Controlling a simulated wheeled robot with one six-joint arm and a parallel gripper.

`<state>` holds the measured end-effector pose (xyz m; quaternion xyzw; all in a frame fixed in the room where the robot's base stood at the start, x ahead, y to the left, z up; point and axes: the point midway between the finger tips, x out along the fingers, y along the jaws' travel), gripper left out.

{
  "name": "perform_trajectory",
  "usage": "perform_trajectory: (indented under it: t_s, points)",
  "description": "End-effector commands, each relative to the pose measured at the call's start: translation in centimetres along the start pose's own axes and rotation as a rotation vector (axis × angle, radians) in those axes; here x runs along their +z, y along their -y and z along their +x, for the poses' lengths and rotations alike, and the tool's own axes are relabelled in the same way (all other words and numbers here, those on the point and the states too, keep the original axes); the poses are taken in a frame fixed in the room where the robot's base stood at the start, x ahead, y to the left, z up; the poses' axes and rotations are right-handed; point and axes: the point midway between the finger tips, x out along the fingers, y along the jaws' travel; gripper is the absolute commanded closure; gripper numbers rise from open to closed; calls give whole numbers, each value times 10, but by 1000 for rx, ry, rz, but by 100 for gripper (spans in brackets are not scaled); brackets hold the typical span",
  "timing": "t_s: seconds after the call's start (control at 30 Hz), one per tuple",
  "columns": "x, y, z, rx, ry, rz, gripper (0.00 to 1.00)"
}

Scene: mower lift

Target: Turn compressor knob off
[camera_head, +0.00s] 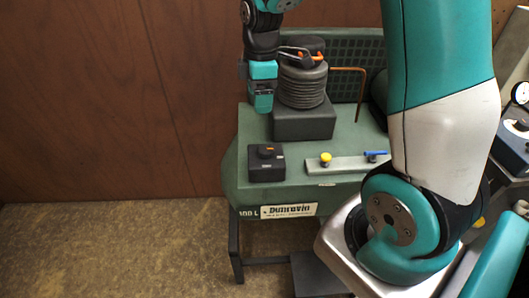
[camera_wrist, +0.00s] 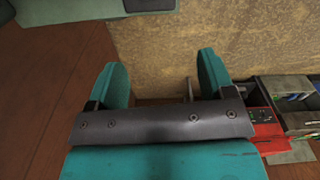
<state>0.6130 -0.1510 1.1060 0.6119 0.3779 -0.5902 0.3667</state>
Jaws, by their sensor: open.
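The green compressor (camera_head: 232,180) stands against the wood wall in the head view. On its top front left is a black box (camera_head: 266,173) with a small knob (camera_head: 266,150) bearing an orange mark. To the right, a grey bar carries a yellow knob (camera_head: 325,158) and a blue lever (camera_head: 376,153). My gripper (camera_head: 262,108) points down, above and behind the black box, left of the ribbed black cylinder, apart from the box. In the wrist view my gripper (camera_wrist: 160,75) has its teal fingers spread, with nothing between them. The knob is not clearly seen there.
The ribbed cylinder (camera_head: 303,84) and a copper pipe (camera_head: 347,70) rise behind the knobs. My arm covers the compressor's right side. A gauge (camera_head: 520,93) stands at far right. A red box (camera_wrist: 266,130) shows in the wrist view. Floor at left is clear.

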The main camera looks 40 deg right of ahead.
Motion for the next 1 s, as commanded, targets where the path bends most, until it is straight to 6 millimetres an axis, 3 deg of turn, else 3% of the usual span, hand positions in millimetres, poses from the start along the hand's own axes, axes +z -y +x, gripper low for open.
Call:
perform_trajectory:
  t_s: [0.17,0.37,0.8,1.0]
  points:
    - [21,-21,20,-6,35,-59,24]
    - [22,-20,49,-11,37,-64,24]
    - [24,-19,148,-11,36,-64,24]
    - [25,-20,178,-7,35,-64,24]
